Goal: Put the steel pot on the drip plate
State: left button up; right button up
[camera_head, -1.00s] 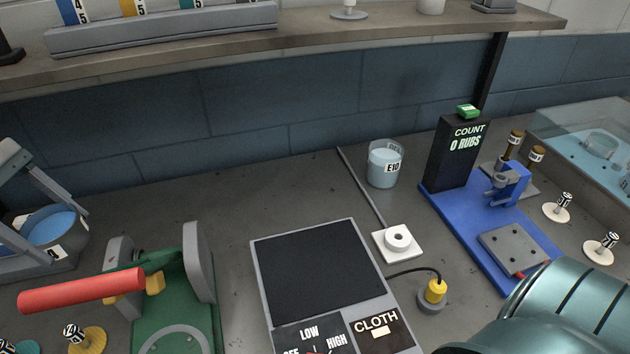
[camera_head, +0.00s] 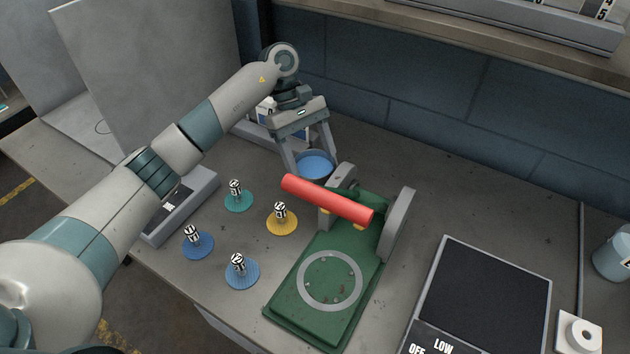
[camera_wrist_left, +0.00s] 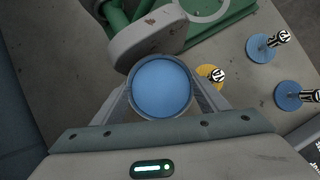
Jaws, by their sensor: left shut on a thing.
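The steel pot (camera_head: 317,167), seen from above with blue liquid in it, is between the fingers of my left gripper (camera_head: 308,158). The gripper is shut on it from the back, pointing down toward the bench. In the left wrist view the round pot (camera_wrist_left: 162,88) fills the space between the two fingers. The pot's base is hidden, so I cannot tell whether it touches the bench. I cannot single out the drip plate for sure. My right gripper is out of view.
A green device (camera_head: 300,320) with a red handle (camera_head: 327,199) stands right in front of the pot. Several small labelled weights on coloured discs, one on a yellow disc (camera_head: 281,222), lie to the left. A black-topped heater (camera_head: 485,290) is at right.

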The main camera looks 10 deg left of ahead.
pick_arm(q)
notch_tip(320, 180, down, 2)
jog(key=shift+f+p, duration=0.2)
jog(key=shift+p, duration=0.15)
jog(key=shift+f, duration=0.55)
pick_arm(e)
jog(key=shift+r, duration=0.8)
